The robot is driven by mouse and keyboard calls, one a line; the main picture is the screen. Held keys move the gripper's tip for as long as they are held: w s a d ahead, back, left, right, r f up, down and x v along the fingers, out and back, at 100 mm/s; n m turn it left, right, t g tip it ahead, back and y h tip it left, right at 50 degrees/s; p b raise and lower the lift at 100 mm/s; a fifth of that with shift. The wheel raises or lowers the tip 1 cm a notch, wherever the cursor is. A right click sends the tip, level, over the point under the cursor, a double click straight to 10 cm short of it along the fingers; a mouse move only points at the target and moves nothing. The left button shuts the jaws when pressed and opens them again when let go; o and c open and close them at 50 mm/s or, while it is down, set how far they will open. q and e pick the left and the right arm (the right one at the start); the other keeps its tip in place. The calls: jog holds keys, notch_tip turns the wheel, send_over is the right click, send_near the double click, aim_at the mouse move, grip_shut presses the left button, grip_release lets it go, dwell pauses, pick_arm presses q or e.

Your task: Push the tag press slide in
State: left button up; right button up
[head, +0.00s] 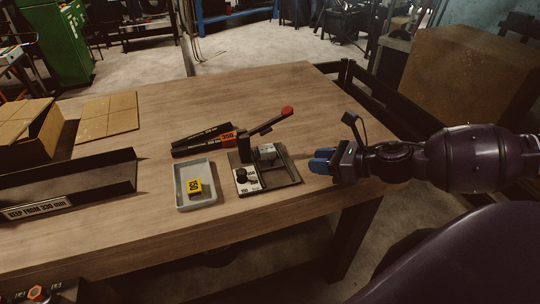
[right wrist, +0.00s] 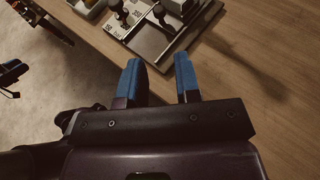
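The tag press (head: 288,178) stands on the wooden table, with a dark base and a lever (head: 262,127) raised to the right, ending in a red knob (head: 287,111). A black knob (head: 241,174) stands by a white marked plate at its front left; I cannot tell how far in the slide sits. In the right wrist view, part of the press base (right wrist: 150,42) shows at the top. My right gripper (head: 320,160) is right of the press, apart from it. Its blue fingers (right wrist: 159,72) are spread, with nothing between them. My left gripper is out of view.
A grey tray (head: 181,204) with a yellow tag (head: 194,187) sits left of the press. Dark bars (head: 200,140) lie behind. A dark trough (head: 110,180) labelled "KEEP FROM 350 mm" and cardboard (head: 108,116) are at the left.

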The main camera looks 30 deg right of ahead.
aim_at(274, 159)
jog(key=shift+w+a, duration=0.35)
jog(key=shift+w, duration=0.2)
jog(key=shift+b+x, duration=0.35)
jog(key=shift+x, duration=2.65)
jog(key=shift+x, duration=2.3)
grip_shut()
